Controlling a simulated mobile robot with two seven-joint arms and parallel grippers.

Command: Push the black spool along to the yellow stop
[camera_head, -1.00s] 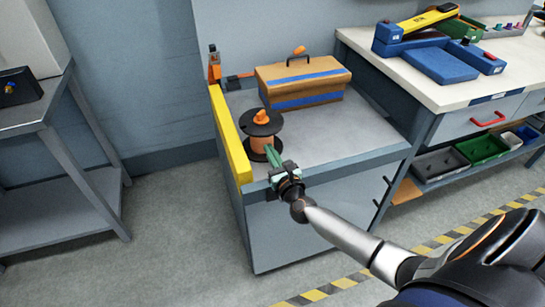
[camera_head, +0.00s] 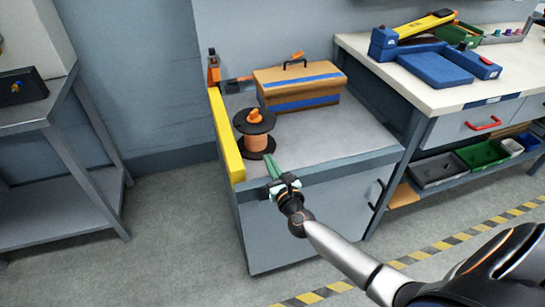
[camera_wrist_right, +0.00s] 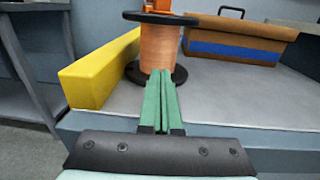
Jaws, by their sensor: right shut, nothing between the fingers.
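The black spool (camera_head: 256,143) stands upright on the grey cabinet top, with copper-coloured winding between black flanges and an orange knob on top. The yellow stop (camera_head: 226,135) is a long bar along the cabinet's left edge. The spool is close beside it; I cannot tell whether they touch. My right gripper (camera_head: 269,160) is shut and empty, its green fingers pointing at the spool's near side. In the right wrist view the fingertips (camera_wrist_right: 161,75) overlap the lower front of the spool (camera_wrist_right: 159,48); contact is unclear. My left gripper is not in view.
A wooden toolbox (camera_head: 300,84) with blue bands stands at the back of the cabinet top. An orange-tipped fixture (camera_head: 213,65) is at the back left corner. The cabinet top right of the spool is clear. A white-topped bench (camera_head: 460,90) is at right.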

